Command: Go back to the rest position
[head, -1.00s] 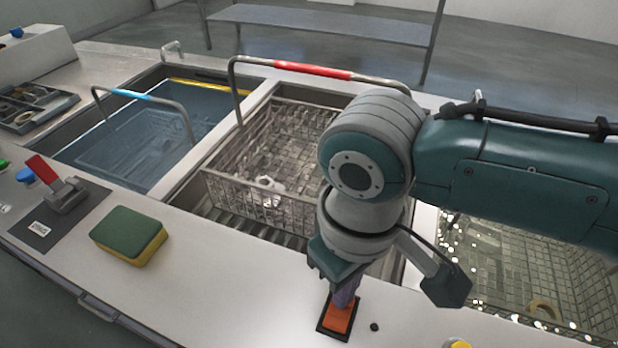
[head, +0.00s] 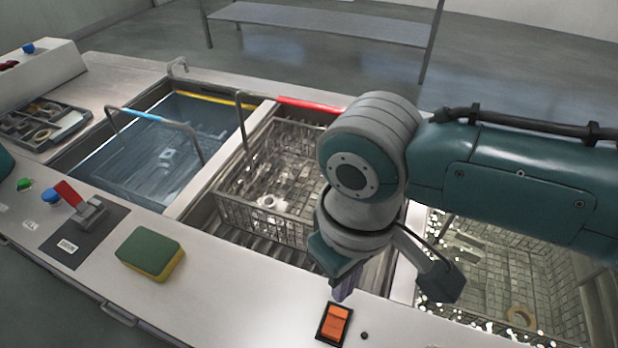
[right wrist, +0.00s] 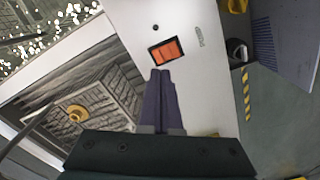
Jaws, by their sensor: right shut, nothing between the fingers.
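My right gripper (head: 343,294) is shut and empty, its purple fingers pointing down at the bench's front strip. In the head view it is just behind the orange rocker switch (head: 335,324), with the switch fully visible. In the right wrist view the shut fingertips (right wrist: 161,73) lie just short of the orange switch (right wrist: 166,52), apparently apart from it. My left gripper is not in view; a teal piece at the left edge of the head view may be part of my left arm.
The middle basin holds a wire basket (head: 270,215) beneath my right arm. The left basin holds a blue-handled basket (head: 150,117) in water. A green-yellow sponge (head: 150,252) and a red lever (head: 68,194) are on the front strip. Another wire basket (head: 560,275) is at right.

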